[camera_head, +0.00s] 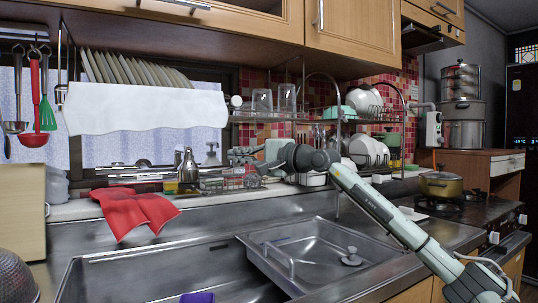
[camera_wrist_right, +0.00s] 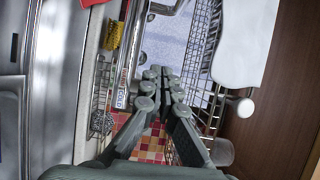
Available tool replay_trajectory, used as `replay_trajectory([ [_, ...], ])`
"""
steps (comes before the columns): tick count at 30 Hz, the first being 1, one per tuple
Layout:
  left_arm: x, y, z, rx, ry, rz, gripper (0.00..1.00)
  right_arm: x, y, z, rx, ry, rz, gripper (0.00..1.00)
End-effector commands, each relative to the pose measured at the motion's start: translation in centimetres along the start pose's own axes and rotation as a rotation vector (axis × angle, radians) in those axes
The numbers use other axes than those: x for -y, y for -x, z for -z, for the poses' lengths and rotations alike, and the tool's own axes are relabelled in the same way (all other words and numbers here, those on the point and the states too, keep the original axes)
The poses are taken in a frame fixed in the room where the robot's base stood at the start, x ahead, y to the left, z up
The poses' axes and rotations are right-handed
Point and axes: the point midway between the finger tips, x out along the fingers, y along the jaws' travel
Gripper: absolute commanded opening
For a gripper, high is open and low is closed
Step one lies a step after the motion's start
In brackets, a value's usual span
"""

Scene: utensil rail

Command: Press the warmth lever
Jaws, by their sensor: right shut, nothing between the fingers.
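My right gripper (camera_head: 240,155) reaches left over the back of the sink, in front of the window ledge. Its fingers are shut together and empty, as the right wrist view (camera_wrist_right: 158,74) shows. In that view the fingertips lie over the ledge and wire racks, next to a small label; contact cannot be told. My left gripper is not in view.
A red cloth (camera_head: 135,210) drapes over the counter's back edge. The metal sink (camera_head: 310,250) lies below the arm. A wire dish rack (camera_head: 345,112) holds bowls and glasses. A pot (camera_head: 440,186) stands on the stove.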

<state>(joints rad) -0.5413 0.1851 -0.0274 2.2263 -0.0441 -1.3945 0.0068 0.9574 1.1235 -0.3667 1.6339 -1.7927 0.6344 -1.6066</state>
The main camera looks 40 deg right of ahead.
Motion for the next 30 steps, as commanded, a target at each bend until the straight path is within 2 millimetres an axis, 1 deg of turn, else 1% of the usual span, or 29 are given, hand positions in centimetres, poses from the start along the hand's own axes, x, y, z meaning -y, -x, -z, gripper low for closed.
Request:
replay_trajectory([
  [23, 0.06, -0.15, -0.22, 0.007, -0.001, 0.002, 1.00, 0.03, -0.03, 0.02, 0.000, 0.000, 0.001, 0.00],
  [28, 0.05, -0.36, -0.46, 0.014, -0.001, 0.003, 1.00, -0.08, 0.31, 0.08, 0.001, 0.000, 0.001, 0.00],
  [29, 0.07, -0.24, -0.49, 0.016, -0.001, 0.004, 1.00, -0.11, 0.44, 0.09, 0.001, 0.000, 0.001, 0.00],
  [30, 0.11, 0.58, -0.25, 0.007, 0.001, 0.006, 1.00, -0.15, 0.63, 0.09, 0.002, 0.000, 0.001, 0.00],
])
